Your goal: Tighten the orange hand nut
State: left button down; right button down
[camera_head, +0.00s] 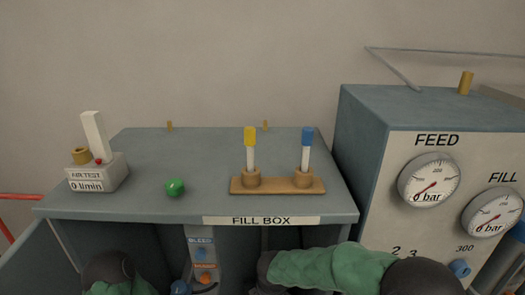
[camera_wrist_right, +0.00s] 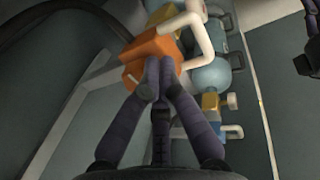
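The orange hand nut (camera_wrist_right: 150,47) is a blocky orange piece in the upper middle of the right wrist view, beside a white bent pipe. My right gripper (camera_wrist_right: 160,72) has its dark fingers drawn together, with the tips over the lower right of the orange piece. The tips hide part of it. I see nothing between them and cannot tell whether they touch it. In the head view my right arm reaches below the counter's front edge. My left arm shows at the lower left, its gripper out of view.
Light-blue round fittings (camera_wrist_right: 207,75) and a yellow block (camera_wrist_right: 210,101) are close right of my right gripper. The counter (camera_head: 200,150) holds an air tester (camera_head: 97,172), a green object (camera_head: 175,187) and a wooden stand (camera_head: 278,187). The gauge cabinet (camera_head: 380,112) stands at right.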

jog(key=shift+s+d+r, duration=0.1)
jog(key=shift+s, duration=0.05)
dwell(0.6)
pick_arm(q)
jog(key=shift+r, duration=0.1)
pick_arm(e)
jog(key=shift+r, duration=0.1)
